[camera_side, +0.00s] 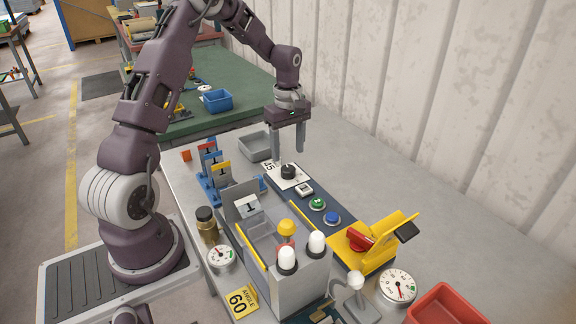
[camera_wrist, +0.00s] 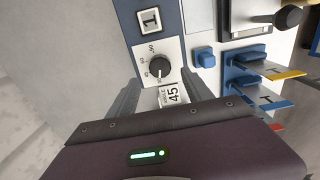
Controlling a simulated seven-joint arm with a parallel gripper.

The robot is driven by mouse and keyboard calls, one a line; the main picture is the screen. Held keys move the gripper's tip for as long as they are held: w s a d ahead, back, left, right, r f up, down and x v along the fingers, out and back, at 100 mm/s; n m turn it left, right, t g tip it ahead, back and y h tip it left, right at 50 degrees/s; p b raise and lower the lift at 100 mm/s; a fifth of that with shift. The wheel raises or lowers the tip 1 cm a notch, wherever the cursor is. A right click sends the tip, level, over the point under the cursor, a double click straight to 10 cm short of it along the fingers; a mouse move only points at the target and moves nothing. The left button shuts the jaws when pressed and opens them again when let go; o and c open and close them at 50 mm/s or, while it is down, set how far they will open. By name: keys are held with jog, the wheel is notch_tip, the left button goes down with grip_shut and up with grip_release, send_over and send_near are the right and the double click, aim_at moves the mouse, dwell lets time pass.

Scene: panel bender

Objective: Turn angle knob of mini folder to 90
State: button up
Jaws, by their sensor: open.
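The black angle knob (camera_side: 288,171) sits on a white dial plate (camera_side: 279,180) on the dark blue panel of the mini folder (camera_side: 308,278). In the wrist view the knob (camera_wrist: 160,67) shows with scale numbers around its left side. A white line on the knob points toward the lower edge of the plate; the number there is too small to read surely. My gripper (camera_side: 289,154) is open and empty, pointing down just above the knob. In the wrist view its fingers (camera_wrist: 160,80) stand apart below and to either side of the knob.
Green (camera_side: 317,204) and blue (camera_side: 332,218) buttons and a grey tray (camera_side: 256,146) are near.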

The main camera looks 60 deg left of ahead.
aim_at(288, 168)
notch_tip(288, 168, down, 6)
jog(key=shift+d, duration=0.1)
grip_shut()
